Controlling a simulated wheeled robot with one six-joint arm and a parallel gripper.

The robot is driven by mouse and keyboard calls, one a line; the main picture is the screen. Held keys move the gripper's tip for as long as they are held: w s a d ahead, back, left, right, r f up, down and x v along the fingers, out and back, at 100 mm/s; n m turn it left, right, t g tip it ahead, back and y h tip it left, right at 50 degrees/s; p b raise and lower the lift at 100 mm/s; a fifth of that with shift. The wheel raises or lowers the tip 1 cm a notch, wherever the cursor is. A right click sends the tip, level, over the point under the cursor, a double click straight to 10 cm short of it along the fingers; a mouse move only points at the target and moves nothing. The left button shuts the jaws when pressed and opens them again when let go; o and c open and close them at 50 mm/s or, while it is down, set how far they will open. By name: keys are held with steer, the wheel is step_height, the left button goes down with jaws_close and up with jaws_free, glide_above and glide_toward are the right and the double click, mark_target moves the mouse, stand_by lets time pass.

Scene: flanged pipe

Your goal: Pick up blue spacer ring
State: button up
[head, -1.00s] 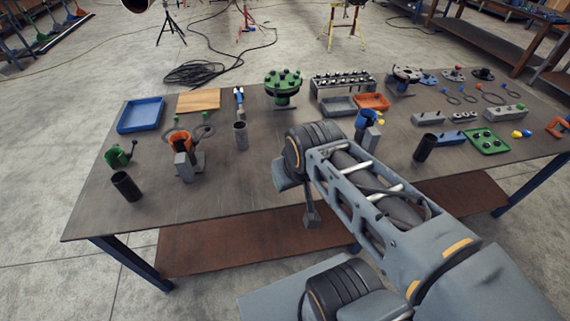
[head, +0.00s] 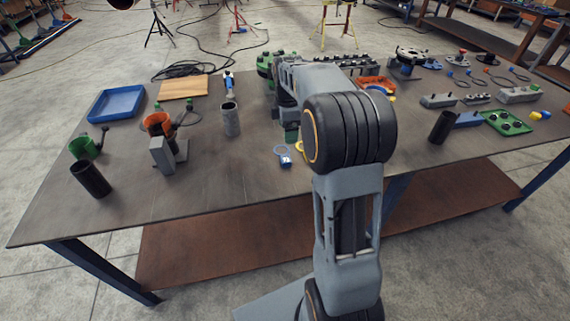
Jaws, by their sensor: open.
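A small blue ring with a blue tag-like part (head: 284,156) lies on the table, in front of the arm's far end and left of my large black joint. It is the likeliest blue spacer ring, though its exact shape is too small to tell. My gripper (head: 291,132) is at the arm's far end, pointing down just above and behind the blue ring. It is open, with its fingers largely hidden by the wrist. A yellow ring (head: 299,147) shows beside the blue one, partly covered by my arm.
A grey cylinder (head: 230,118), an orange clamp piece (head: 158,124) and a black tube (head: 91,179) stand to the left. A green flange (head: 264,62) stands behind my wrist. A black cylinder (head: 442,127) stands right. The front middle of the table (head: 235,185) is clear.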

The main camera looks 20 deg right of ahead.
glide_above(286, 158)
step_height(286, 158, down, 7)
steer(key=shift+s+d+f, duration=0.15)
steer(key=shift+w+f, duration=0.2)
steer(key=shift+f, duration=2.35)
steer(key=c, duration=1)
